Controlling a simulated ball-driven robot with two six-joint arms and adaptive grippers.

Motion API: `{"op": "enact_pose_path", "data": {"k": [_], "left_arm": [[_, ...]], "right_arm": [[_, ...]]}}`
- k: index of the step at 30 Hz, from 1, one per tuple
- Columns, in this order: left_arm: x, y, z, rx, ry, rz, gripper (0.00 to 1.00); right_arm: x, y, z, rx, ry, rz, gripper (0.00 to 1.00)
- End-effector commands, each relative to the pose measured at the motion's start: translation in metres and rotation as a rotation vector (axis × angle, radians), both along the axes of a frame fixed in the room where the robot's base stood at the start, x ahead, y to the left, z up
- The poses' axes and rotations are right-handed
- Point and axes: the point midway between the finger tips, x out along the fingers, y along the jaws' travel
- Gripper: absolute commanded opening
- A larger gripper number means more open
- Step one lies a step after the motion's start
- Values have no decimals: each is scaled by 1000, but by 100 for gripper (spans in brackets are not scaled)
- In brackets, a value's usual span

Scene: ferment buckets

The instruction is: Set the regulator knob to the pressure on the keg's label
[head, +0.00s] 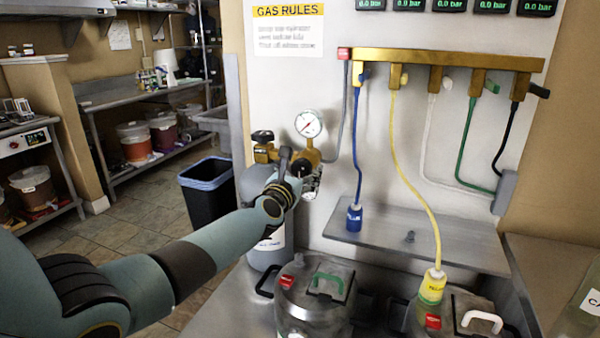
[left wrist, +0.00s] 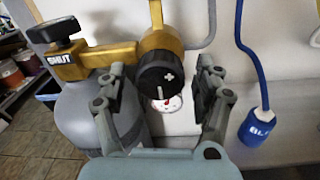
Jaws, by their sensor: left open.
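The black regulator knob (left wrist: 155,80), with a white plus mark and pointer line, faces my left wrist camera. My left gripper (left wrist: 160,92) is open, one finger on each side of the knob; I cannot tell if either touches it. In the head view my left gripper (head: 298,172) is at the brass regulator (head: 312,157) and hides most of the knob. A round gauge (head: 308,124) with a red needle sits above. No pressure on a keg label is readable. My right gripper is out of view.
A grey gas cylinder (left wrist: 75,115) stands under the regulator, with a valve marked SHUT (left wrist: 60,60). A brass manifold (head: 450,59) carries coloured hoses. The yellow coupler (head: 432,287) is at the right keg; the blue coupler (head: 354,217) hangs over a metal shelf (head: 460,245).

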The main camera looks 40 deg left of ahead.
Motion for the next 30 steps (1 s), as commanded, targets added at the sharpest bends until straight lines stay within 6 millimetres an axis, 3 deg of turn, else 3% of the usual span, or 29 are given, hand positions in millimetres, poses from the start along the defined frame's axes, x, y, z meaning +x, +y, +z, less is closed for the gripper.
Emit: {"op": "enact_pose_path", "data": {"k": [2,14,23,30], "left_arm": [[0,0,0,0,0,0,63],[0,0,0,0,0,0,12],[0,0,0,41,10,0,12],[0,0,-1,177,43,0,12]], "right_arm": [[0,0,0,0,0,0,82],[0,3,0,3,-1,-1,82],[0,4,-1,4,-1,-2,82],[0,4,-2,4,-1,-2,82]]}}
